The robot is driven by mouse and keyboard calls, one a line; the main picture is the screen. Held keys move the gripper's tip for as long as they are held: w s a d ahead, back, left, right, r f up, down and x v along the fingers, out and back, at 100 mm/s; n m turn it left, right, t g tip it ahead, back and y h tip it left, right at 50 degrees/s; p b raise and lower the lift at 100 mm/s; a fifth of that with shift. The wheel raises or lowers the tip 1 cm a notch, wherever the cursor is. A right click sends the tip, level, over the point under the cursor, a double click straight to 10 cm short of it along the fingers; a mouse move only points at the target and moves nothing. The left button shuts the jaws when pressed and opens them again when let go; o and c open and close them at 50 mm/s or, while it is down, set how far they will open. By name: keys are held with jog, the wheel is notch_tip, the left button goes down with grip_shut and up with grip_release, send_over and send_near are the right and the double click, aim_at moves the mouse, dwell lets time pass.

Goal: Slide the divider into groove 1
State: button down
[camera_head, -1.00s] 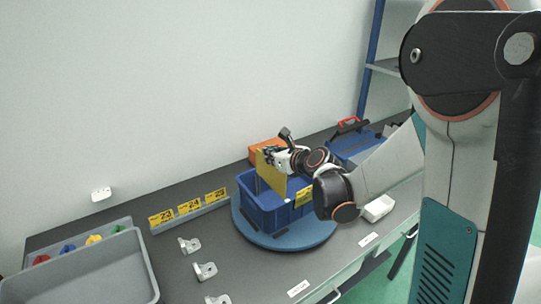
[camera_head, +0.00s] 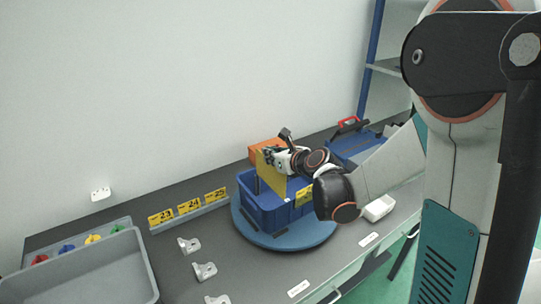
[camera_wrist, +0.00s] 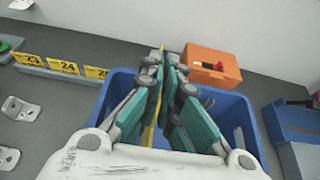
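A yellow divider (camera_head: 270,176) stands upright, its lower part inside the blue bin (camera_head: 262,213). In the wrist view the divider (camera_wrist: 161,88) shows edge-on as a thin yellow strip between my fingers. My gripper (camera_head: 272,156) is shut on its upper edge, above the bin; in the wrist view my gripper (camera_wrist: 163,75) has its teal fingers on both sides of the strip. The blue bin also shows in the wrist view (camera_wrist: 240,113). The grooves and the divider's bottom edge are hidden by the fingers and bin walls, so I cannot tell which groove it is in.
The bin stands on a round blue turntable (camera_head: 290,242). An orange box (camera_head: 264,150) stands behind it, and a blue toolbox (camera_head: 356,143) to the right. A rail with yellow number cards (camera_head: 190,206), metal castings (camera_head: 204,271) and a grey tray (camera_head: 85,272) are to the left.

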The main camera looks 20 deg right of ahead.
aim_at(271, 187)
jog(key=shift+f+b, duration=4.55)
jog(key=shift+f, duration=0.8)
jog(key=c, duration=2.3)
grip_release()
jog(key=o, duration=0.6)
jog(key=shift+s, duration=0.1)
jog(key=v, duration=1.2)
jog(key=shift+r, duration=0.1)
